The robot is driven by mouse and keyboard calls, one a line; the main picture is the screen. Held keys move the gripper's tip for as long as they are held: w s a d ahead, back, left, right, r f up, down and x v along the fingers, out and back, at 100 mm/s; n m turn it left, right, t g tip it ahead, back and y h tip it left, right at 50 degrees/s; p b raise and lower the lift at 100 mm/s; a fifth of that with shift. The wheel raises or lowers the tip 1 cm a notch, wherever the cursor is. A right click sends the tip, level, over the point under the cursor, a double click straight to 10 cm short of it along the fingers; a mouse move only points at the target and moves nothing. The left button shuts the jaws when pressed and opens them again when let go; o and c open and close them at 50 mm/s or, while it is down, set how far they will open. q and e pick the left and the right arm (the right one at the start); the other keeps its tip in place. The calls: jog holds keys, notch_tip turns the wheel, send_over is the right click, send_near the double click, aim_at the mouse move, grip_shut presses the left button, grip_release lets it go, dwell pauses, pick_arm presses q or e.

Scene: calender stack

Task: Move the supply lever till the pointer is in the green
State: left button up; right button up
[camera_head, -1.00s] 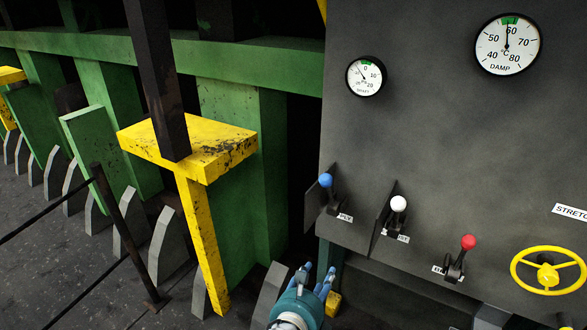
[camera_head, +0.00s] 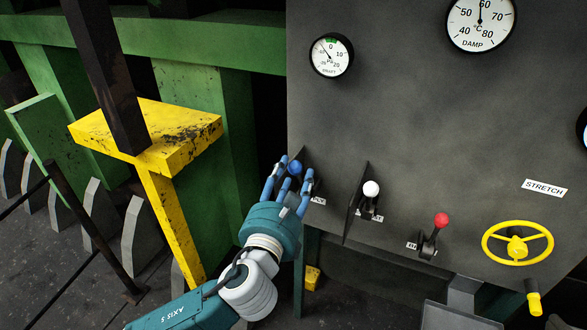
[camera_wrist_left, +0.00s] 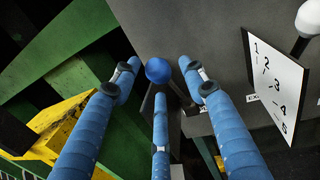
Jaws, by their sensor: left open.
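Three levers stand on the dark grey panel: a blue-knobbed lever (camera_head: 295,167), a white-knobbed lever (camera_head: 371,188) and a red-knobbed lever (camera_head: 441,220). Their labels are partly hidden, so I cannot tell which is the supply lever. My left gripper (camera_head: 291,176) is open, its three fingers spread around the blue knob. In the left wrist view, the blue knob (camera_wrist_left: 158,70) lies between the fingertips (camera_wrist_left: 158,77); contact is not clear. The small gauge (camera_head: 331,55) has its pointer left of the green mark. The larger DAMP gauge (camera_head: 480,22) has its pointer near 60. My right gripper is not in view.
A numbered white plate (camera_wrist_left: 274,82) stands beside the white knob. A yellow handwheel (camera_head: 517,243) is at the right, under the STRETCH label (camera_head: 544,187). A yellow-topped post (camera_head: 180,140) and green beams stand left of the panel.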

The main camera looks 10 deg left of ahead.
pick_arm(q)
jog(key=shift+w+d, duration=0.1)
jog(key=shift+w, duration=0.7)
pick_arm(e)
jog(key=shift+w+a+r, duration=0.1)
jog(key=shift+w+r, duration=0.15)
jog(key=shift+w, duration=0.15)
pick_arm(q)
grip_shut()
jog(key=shift+s+f, duration=0.1)
jog(key=shift+f, duration=0.15)
jog(key=s+f+t+b, duration=0.1)
jog(key=b, duration=0.3)
jog(key=s+f+t+b, duration=0.1)
jog(key=s+b, duration=0.1)
jog(key=b, duration=0.3)
jog(key=shift+a+f+n+t, duration=0.25)
jog(key=shift+a+n+t, duration=0.05)
jog(key=shift+a+t, duration=0.1)
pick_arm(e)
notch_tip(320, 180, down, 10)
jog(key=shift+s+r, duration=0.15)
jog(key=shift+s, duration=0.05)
